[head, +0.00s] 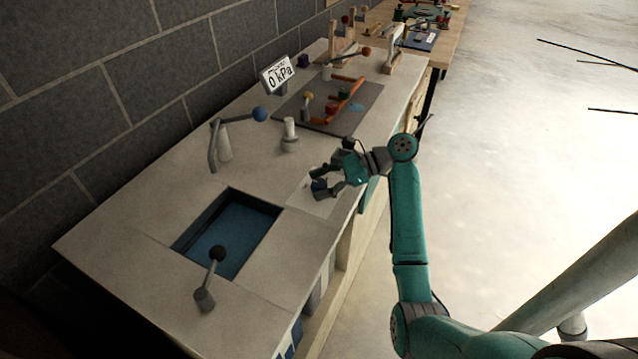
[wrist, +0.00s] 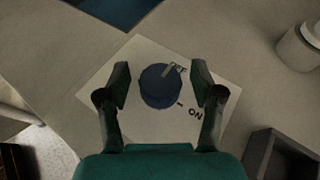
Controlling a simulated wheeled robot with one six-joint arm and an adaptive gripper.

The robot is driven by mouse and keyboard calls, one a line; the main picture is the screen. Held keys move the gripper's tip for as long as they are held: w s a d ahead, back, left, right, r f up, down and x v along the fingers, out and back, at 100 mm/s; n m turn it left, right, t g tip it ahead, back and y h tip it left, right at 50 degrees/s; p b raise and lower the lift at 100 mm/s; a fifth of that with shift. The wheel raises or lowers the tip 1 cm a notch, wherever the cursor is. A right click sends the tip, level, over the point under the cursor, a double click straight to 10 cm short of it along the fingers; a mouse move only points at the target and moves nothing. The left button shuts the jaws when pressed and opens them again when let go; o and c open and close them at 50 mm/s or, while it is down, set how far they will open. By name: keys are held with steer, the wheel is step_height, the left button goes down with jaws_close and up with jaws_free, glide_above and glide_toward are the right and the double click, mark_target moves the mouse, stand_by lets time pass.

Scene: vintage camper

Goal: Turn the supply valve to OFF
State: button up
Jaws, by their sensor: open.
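My gripper (wrist: 160,72) is open, one finger on each side of the knob, with a visible gap on both sides. In the head view my gripper (head: 321,182) is over the plate (head: 310,203) at the counter's front edge, and the knob (head: 319,185) is partly hidden by the fingers.
A blue sink (head: 232,235) lies to the left, with a black-knobbed lever (head: 210,278) in front. A blue-knobbed lever (head: 238,120) and a white cylinder (head: 290,132) stand behind. A display (head: 278,75) reads 0 kPa. A grey board (head: 325,118) holds several fittings.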

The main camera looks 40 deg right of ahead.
steer(key=shift+v, duration=3.6)
